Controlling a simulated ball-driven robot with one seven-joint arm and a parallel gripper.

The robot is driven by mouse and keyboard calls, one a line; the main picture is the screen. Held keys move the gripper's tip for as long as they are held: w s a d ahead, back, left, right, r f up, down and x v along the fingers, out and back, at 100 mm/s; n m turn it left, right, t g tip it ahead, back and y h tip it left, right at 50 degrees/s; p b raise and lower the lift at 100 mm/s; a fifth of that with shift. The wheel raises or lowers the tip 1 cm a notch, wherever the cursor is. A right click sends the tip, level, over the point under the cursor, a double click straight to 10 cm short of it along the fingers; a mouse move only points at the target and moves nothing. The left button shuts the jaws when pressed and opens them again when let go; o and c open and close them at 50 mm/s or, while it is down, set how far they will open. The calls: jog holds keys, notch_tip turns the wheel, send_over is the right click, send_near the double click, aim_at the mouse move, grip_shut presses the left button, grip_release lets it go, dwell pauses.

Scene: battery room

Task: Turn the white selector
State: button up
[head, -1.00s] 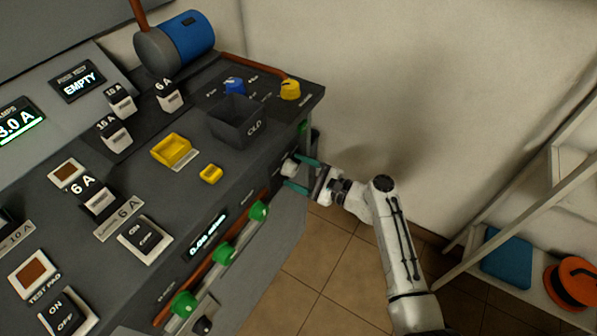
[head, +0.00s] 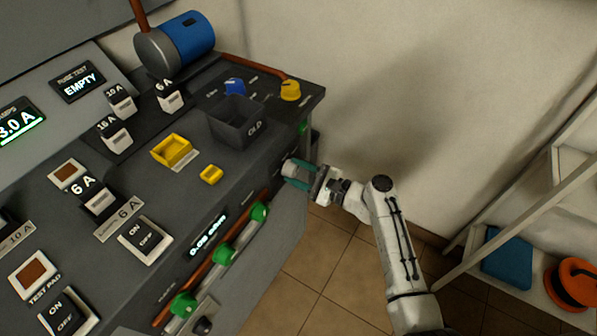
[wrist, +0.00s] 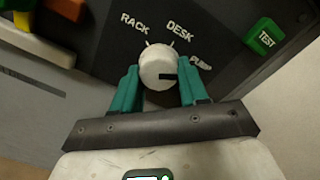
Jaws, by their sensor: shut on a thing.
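The white selector (wrist: 156,64) is a round knob on the dark front panel, with a short black mark on the right of its face. Labels RACK, DESK and a partly hidden one, which seems to read PUMP, stand around it. My gripper (wrist: 159,83) is shut on the selector, one teal finger on each side. In the head view, my gripper (head: 295,176) reaches the front of the console near its right end, and the selector (head: 288,169) shows between the fingertips.
A green TEST button (wrist: 265,36) sits right of the selector. Green knobs (head: 259,211) line a rail along the console front. The grey OLD bin (head: 237,122) stands on top. A white shelf (head: 470,272) stands at right; tiled floor between is clear.

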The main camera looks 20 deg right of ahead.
jog(key=shift+f+n, duration=0.1)
jog(key=shift+n, duration=0.3)
jog(key=n+b, duration=0.3)
jog(key=n, duration=0.1)
jog(key=shift+b, duration=0.4)
jog(key=n+b, duration=0.2)
jog(key=n, duration=0.1)
jog(key=shift+n, duration=0.4)
jog(key=shift+r+n+b, duration=0.2)
jog(key=shift+n+b, duration=1.2)
jog(key=shift+n, duration=0.1)
jog(key=o, duration=1.1)
jog(key=shift+r, duration=0.1)
jog(key=shift+c, duration=0.2)
jog(key=p+v, duration=0.1)
jog(key=v, duration=1)
